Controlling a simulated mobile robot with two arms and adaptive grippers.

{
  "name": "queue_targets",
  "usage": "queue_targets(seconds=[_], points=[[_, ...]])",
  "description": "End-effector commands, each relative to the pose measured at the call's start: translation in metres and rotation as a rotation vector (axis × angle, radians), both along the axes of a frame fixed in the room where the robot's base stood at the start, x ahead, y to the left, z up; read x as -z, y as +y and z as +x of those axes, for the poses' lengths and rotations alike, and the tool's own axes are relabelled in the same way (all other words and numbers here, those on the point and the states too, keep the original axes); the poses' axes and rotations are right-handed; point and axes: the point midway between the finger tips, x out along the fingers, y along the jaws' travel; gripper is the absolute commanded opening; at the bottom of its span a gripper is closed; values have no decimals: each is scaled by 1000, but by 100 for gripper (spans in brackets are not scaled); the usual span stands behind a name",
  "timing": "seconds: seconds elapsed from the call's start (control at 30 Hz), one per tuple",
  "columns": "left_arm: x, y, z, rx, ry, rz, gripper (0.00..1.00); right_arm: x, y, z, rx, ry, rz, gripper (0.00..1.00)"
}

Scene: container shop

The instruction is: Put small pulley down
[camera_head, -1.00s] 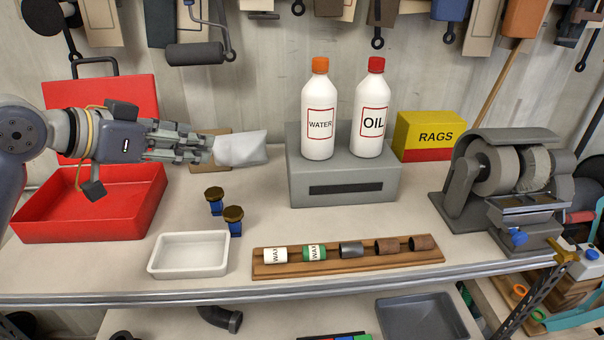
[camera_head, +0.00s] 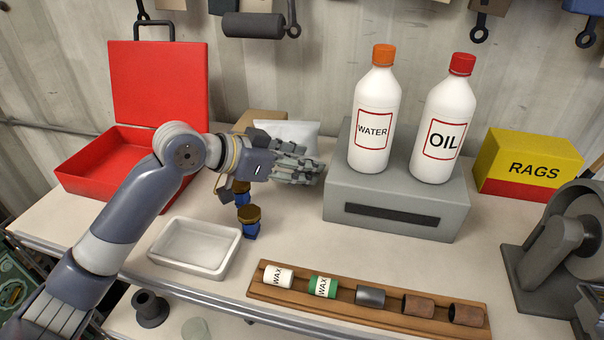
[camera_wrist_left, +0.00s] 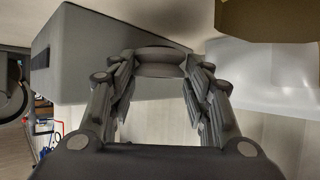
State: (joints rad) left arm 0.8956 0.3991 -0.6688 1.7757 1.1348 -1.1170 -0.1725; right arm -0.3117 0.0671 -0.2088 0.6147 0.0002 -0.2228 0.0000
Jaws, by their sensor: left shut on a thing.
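My left gripper (camera_head: 308,168) is just left of the grey box with the dark slot, above the worktop. In the left wrist view the gripper (camera_wrist_left: 158,70) has its fingers closed around a small grey round piece (camera_wrist_left: 160,62), which looks like the small pulley. In the head view the fingers hide it, and I cannot tell whether it touches the worktop. My right gripper is not in view.
The grey box (camera_head: 400,207) carries a water bottle (camera_head: 373,125) and an oil bottle (camera_head: 445,125). Two blue pieces with brown tops (camera_head: 250,222), a white tray (camera_head: 180,270) and a wooden rack (camera_head: 480,325) stand in front. A red toolbox (camera_head: 100,185) is left. Worktop before the grey box is clear.

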Motion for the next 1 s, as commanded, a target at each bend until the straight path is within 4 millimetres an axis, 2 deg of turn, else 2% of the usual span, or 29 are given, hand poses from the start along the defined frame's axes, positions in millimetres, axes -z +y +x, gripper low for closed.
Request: queue_targets(seconds=[0.1,0.27,0.47,0.6,0.63,0.7,1.0], points=[[14,0,-1,0,6,1,19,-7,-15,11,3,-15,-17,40],[34,1,0,-1,3,0,19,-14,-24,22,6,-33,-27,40],[35,0,0,-1,0,0,19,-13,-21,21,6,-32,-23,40],[39,0,0,0,1,0,19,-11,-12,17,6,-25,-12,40],[39,0,0,0,1,0,50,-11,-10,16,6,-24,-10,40],[38,0,0,0,2,1,65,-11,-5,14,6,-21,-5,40],[38,0,0,0,2,1,65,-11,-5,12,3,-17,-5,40]])
